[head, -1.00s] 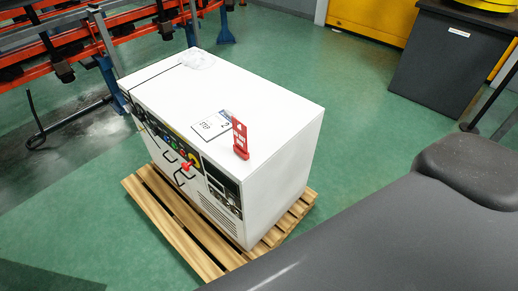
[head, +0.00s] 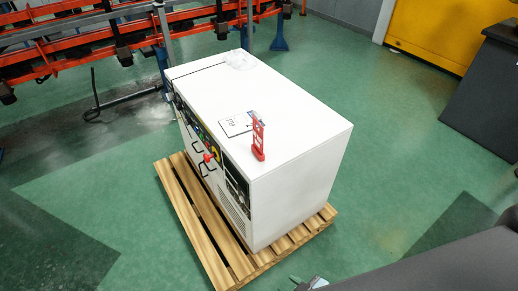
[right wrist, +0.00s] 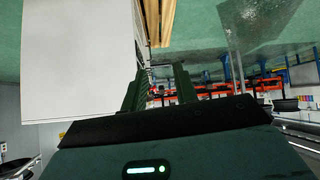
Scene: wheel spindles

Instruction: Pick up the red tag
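The right gripper barely shows at the bottom edge of the head view (head: 312,283), low and in front of the cabinet, well apart from the tag. In the right wrist view its two dark fingers (right wrist: 159,88) stand apart with nothing between them. The tag is not visible in that view. My left gripper is not in view.
The white cabinet (head: 300,125) stands on a wooden pallet (head: 196,225). Clear plastic (head: 240,60) lies on its far top corner. An orange rack (head: 80,55) is behind left, a dark grey bin (head: 482,95) at right. Green floor is free around the pallet.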

